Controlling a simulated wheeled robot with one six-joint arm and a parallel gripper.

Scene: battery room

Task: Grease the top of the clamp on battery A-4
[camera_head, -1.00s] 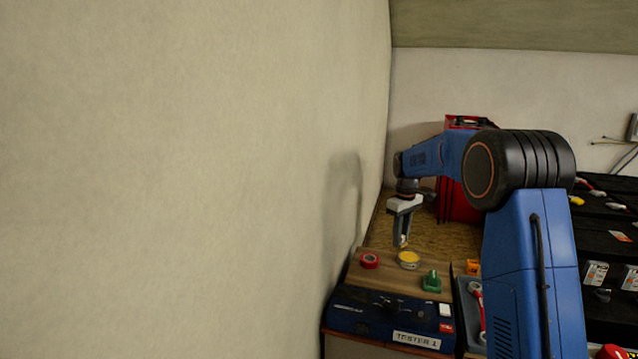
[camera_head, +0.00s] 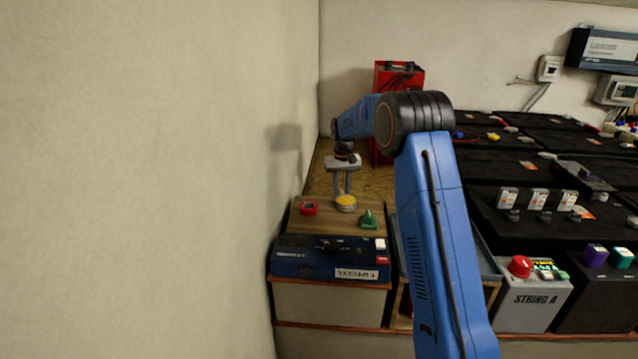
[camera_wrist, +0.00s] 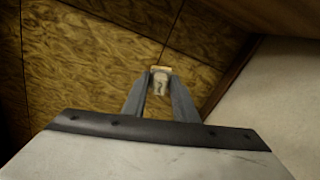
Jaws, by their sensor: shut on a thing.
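My gripper (camera_head: 342,188) is at the left, over the wooden board, its fingers pointing down. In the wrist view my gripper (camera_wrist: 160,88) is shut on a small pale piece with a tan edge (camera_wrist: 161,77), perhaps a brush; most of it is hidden. A round tin with yellow content (camera_head: 345,202), perhaps grease, sits on the board just below the fingertips. I cannot tell if the held piece touches it. Black batteries (camera_head: 500,160) with terminals and clamps fill the right side. Which one is A-4 cannot be read.
A red ring (camera_head: 308,208) and a green clamp-like piece (camera_head: 368,219) flank the tin. A blue tester box (camera_head: 310,262) stands in front. A red case (camera_head: 399,77) stands behind. The wall (camera_head: 150,180) is close on the left. A STRING A box (camera_head: 533,303) stands front right.

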